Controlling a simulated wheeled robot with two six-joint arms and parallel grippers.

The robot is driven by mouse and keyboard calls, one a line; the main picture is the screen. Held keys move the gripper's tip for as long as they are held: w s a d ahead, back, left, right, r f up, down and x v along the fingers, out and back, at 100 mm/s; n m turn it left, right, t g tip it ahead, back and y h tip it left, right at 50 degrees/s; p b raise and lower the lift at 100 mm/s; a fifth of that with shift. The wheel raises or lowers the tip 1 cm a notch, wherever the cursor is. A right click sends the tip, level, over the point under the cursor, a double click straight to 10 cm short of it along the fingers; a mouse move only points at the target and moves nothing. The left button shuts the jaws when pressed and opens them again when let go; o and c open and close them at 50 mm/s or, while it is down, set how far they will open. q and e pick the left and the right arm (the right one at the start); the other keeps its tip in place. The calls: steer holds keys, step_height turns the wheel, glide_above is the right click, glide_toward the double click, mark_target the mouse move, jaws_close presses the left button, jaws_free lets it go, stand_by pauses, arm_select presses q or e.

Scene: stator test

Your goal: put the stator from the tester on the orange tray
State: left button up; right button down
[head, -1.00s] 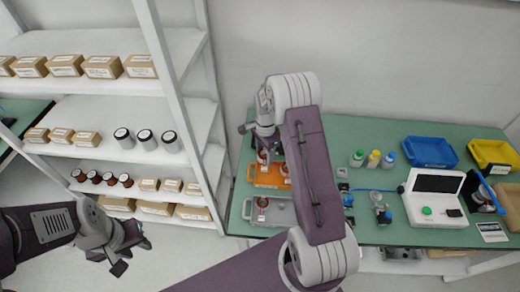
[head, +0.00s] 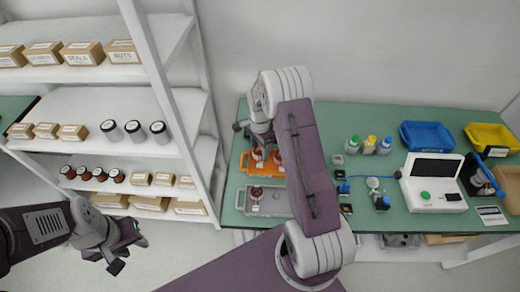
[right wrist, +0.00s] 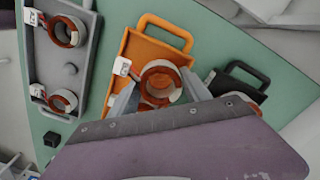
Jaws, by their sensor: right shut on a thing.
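The orange tray (head: 248,168) lies at the left of the green table; it also shows in the right wrist view (right wrist: 150,45). My right gripper (head: 264,146) is over this tray, pointing down. In the right wrist view its fingers (right wrist: 160,92) are shut on a copper-and-white ring stator (right wrist: 160,78). Whether the stator touches the tray is hidden. Red-copper parts show below the gripper in the head view, partly covered by my arm. The white tester (head: 433,190) with a dark screen stands at the right. My left gripper (head: 128,254) hangs open and empty before the shelves.
A grey tray (head: 280,208) with stators lies nearer the front edge; the right wrist view shows two stators (right wrist: 67,30) on it. A black tray (right wrist: 245,78) lies beside the orange one. Several bottles (head: 369,145), a blue bin (head: 427,136) and a yellow bin (head: 492,137) stand farther right.

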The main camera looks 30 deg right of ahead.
steer(key=shift+d+f+b, duration=0.1)
steer(key=shift+f+b, duration=0.5)
steer(key=shift+f, duration=0.4)
steer(key=shift+f, duration=0.15)
steer(key=c, duration=0.7)
jaws_free()
steer(key=shift+o, duration=0.2)
steer(key=shift+r+p, duration=2.15)
steer(key=shift+r, duration=0.4)
